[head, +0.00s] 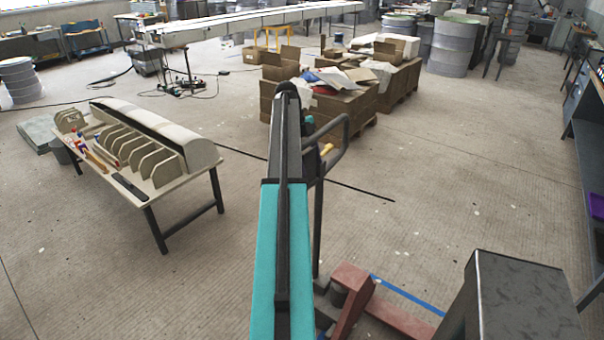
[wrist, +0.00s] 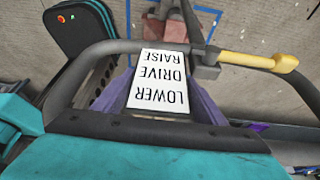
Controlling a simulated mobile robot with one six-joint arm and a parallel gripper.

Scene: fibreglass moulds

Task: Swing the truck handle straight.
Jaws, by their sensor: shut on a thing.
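The truck handle (head: 341,138) is a dark loop with a yellow lever (head: 326,149), to the right of my arm in the head view. Its thin post (head: 318,235) runs down to the red truck base (head: 399,318) at lower centre right. In the wrist view the handle loop (wrist: 235,58) arches across the picture, with a white label reading LOWER, DRIVE, RAISE upside down. My gripper (wrist: 160,98) is shut on the handle at the wrist view's centre. In the head view my arm mostly hides the gripper. The exact contact is hard to see.
A mould table (head: 150,205) stands at left. Cardboard boxes (head: 283,66) and loaded pallets stand behind the handle. A dark grey block (head: 525,300) fills the lower right, with a shelf (head: 588,170) at the right edge. Floor is clear at centre right.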

